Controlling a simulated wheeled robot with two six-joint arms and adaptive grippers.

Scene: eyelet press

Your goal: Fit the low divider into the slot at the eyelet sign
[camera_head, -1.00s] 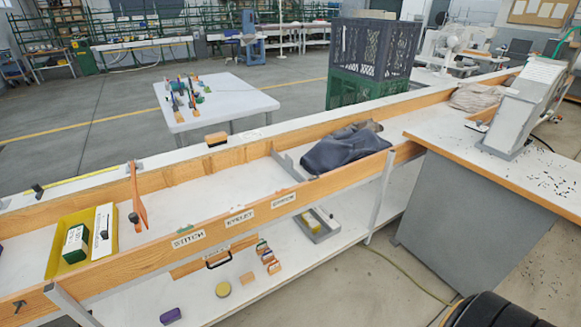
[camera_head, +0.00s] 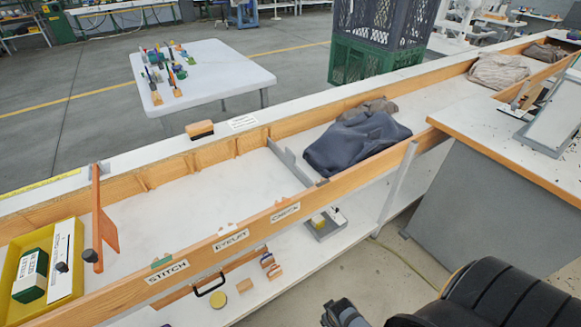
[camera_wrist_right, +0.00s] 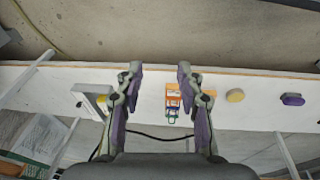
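The trough carries the signs STITCH (camera_head: 167,272), EYELET (camera_head: 231,239) and CHECK (camera_head: 285,212) on its near wooden wall. A grey upright divider (camera_head: 291,162) crosses the trough near CHECK. An orange upright piece (camera_head: 104,232) stands in the trough left of STITCH. A wooden board (camera_head: 180,297) with a black handle (camera_head: 209,286) shows below the near wall, partly hidden; I cannot tell whether it is the low divider. My right gripper (camera_wrist_right: 160,75) is open and empty above the lower shelf; part of it shows at the head view's bottom edge. My left gripper is out of view.
A yellow tray (camera_head: 66,306) with a green box (camera_head: 30,276) is at the trough's left. Dark cloth (camera_head: 355,145) lies right of the grey divider. The lower shelf holds a grey tray (camera_head: 326,226), a yellow round piece (camera_head: 245,285) and small blocks. The trough floor between is clear.

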